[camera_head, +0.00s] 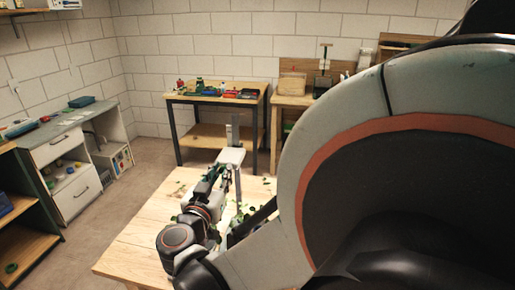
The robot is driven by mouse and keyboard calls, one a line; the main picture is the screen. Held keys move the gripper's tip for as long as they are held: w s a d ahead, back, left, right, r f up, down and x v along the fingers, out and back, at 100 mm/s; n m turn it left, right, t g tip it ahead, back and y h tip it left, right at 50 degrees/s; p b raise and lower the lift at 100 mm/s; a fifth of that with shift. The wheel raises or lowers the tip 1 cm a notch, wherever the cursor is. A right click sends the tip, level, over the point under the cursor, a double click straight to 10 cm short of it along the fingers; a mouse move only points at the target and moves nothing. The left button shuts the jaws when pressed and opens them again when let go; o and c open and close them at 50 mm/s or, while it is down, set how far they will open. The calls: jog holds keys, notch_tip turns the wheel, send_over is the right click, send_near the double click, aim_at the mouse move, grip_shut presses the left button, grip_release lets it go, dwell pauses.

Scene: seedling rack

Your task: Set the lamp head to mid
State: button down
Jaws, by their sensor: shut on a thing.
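The lamp head (231,156), a pale flat piece, sits on an upright grey post (235,130) above the wooden table in front of me. Part of the post shows above the head and part below it. My gripper (222,169) reaches up to the near side of the lamp head and is shut on it. The fingertips are small and partly hidden by my wrist, so the exact contact is hard to see. I cannot read any height marks on the post.
Green seedlings (240,214) lie or stand on the near table (140,243), partly behind my arm. My own arm covers the right side. A bench with trays (215,98) stands behind. White drawers (62,160) and dark shelves are at left. Open floor lies between.

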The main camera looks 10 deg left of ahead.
jog(key=c, duration=1.4)
grip_release()
jog(key=shift+c, duration=0.2)
jog(key=shift+f, duration=0.1)
